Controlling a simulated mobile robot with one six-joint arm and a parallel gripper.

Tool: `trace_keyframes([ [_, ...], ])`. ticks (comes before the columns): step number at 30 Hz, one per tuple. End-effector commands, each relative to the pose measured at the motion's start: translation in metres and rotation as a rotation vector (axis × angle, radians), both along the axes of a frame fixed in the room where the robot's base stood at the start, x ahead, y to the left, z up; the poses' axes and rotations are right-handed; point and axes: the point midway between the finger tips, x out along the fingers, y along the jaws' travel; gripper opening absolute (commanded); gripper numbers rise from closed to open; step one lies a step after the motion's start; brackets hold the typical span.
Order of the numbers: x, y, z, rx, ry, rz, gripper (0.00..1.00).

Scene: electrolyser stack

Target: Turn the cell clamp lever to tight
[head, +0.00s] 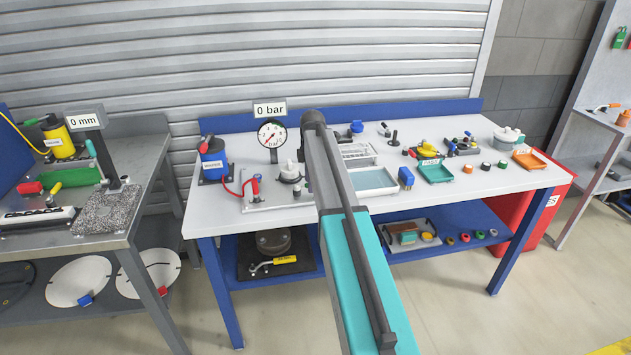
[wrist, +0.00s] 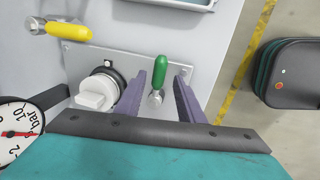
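In the wrist view a lever with a green handle (wrist: 160,72) and a metal pivot (wrist: 155,97) stands on a grey metal plate (wrist: 118,57). I see no label, but this is the lever nearest my gripper. My gripper (wrist: 159,76) is open, with its two purple fingers apart, one on each side of the green lever in the picture. Whether either finger touches it I cannot tell. A white knob (wrist: 97,93) on a black ring sits just left of the left finger. In the head view my arm hides the green lever and my gripper.
The pressure gauge (head: 272,135), labelled 0 bar, stands behind the plate. A red-handled lever (head: 255,187) is left of the white knob.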

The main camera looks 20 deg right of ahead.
Motion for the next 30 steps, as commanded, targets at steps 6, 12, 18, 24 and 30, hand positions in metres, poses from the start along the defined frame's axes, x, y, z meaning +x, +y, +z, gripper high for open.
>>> trace_keyframes([
  [6, -0.002, 0.001, 0.012, 0.001, -0.002, 0.0, 0.35],
  [12, -0.007, 0.002, 0.033, 0.0, -0.002, 0.0, 0.35],
  [18, -0.013, 0.003, 0.058, 0.0, -0.001, 0.0, 0.35],
  [24, -0.019, 0.003, 0.084, -0.001, -0.001, 0.0, 0.35],
  [30, -0.024, 0.005, 0.109, -0.001, -0.001, 0.0, 0.35],
])
